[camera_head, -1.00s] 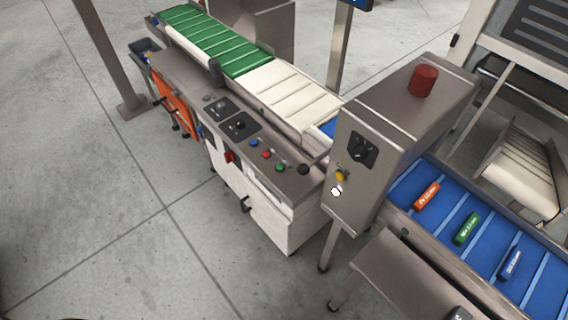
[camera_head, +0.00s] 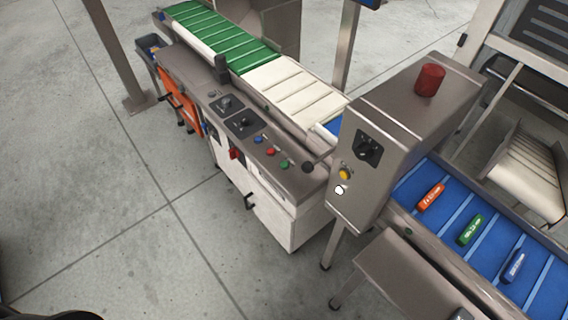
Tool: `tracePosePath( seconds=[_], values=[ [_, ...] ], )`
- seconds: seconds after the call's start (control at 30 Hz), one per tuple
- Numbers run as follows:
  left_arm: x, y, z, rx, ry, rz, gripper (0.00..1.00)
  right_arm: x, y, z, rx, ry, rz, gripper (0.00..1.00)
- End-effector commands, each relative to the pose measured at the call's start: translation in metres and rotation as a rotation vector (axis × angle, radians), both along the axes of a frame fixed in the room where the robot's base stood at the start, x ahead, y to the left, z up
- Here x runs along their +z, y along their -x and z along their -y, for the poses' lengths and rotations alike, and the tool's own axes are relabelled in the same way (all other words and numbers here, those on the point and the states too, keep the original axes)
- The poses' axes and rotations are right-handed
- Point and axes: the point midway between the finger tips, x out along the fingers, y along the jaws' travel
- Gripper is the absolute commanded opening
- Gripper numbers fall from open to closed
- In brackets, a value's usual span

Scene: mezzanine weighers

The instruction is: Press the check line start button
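A grey metal cabinet (camera_head: 385,135) stands over the belt line right of centre. Its front carries a black switch (camera_head: 368,149), a yellow button (camera_head: 345,174) and a white button (camera_head: 339,190) below it. A control console (camera_head: 225,115) to its left has a blue button (camera_head: 257,140), a red button (camera_head: 270,151) and a green button (camera_head: 284,165) in a row. No label shows which of these is the check line start button. Neither gripper is in view.
A blue belt (camera_head: 545,290) at right carries orange, green and blue bars. A red beacon (camera_head: 430,80) tops the cabinet. A grey shelf (camera_head: 400,275) juts out below it. A post (camera_head: 115,55) stands at upper left. The concrete floor (camera_head: 110,220) in front of the console is clear.

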Motion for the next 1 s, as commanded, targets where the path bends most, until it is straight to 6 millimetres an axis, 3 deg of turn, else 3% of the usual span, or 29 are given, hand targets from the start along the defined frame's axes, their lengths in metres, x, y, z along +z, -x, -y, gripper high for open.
tracePosePath(
  seconds=[0.13,1.0],
  values=[
    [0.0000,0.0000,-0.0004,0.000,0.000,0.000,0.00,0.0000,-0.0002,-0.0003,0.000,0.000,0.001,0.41],
    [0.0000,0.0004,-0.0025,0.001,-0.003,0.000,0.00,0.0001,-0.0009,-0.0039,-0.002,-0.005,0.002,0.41]
  ],
)
